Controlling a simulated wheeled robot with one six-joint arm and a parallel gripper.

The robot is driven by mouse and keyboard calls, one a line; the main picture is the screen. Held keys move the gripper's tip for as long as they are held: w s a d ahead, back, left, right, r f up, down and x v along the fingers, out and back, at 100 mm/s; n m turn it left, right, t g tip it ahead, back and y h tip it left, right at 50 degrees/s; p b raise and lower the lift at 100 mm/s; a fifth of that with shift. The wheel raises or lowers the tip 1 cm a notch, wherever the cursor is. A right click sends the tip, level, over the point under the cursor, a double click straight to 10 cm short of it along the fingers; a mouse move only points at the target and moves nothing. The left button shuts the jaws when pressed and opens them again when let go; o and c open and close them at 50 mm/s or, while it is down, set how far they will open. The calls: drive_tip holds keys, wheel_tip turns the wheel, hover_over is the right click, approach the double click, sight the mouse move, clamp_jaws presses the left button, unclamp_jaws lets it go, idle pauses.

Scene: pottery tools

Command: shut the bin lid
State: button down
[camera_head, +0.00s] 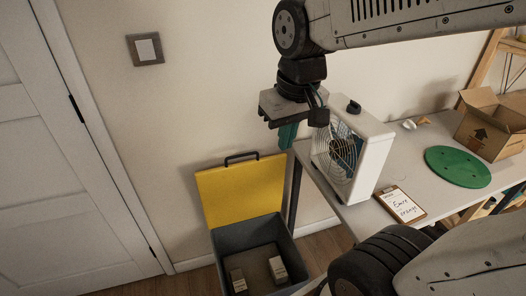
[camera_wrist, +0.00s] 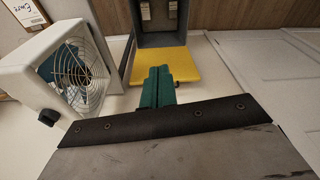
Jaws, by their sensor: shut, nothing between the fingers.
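The bin (camera_head: 250,250) is a grey box on the floor against the wall, with its yellow lid (camera_head: 240,192) standing open and leaning back toward the wall. A dark handle (camera_head: 241,156) sits on the lid's upper edge. Two small labelled boxes lie inside the bin. In the wrist view the yellow lid (camera_wrist: 166,66) and the grey bin (camera_wrist: 160,38) show beyond the fingers. My gripper (camera_head: 287,135) is shut and empty, its green fingers pointing down, above and to the right of the lid.
A white fan (camera_head: 352,155) stands on the table's left end, close beside my gripper. A clipboard (camera_head: 400,203), a green disc (camera_head: 457,166) and an open cardboard box (camera_head: 493,125) are also on the table (camera_head: 367,218). A door (camera_head: 62,170) is at left.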

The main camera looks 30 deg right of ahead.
drive_tip(key=w+d+f, duration=0.2)
drive_tip(key=w, duration=0.6)
drive_tip(key=m+t, duration=0.2)
hover_over(259, 148)
drive_tip(key=s+a, duration=0.2)
drive_tip(key=s, duration=0.4)
wheel_tip(259, 148, down, 19)
drive_tip(key=shift+h, duration=0.4)
drive_tip(key=x, duration=1)
drive_tip(key=shift+w, duration=0.25)
drive_tip(key=shift+s+f, duration=0.2)
drive_tip(key=shift+s, duration=0.1)
drive_tip(key=shift+s+a, duration=0.15)
drive_tip(key=shift+s, duration=0.65)
drive_tip(key=shift+s+a, duration=0.2)
drive_tip(key=shift+s, duration=0.6)
drive_tip(key=shift+a, duration=0.1)
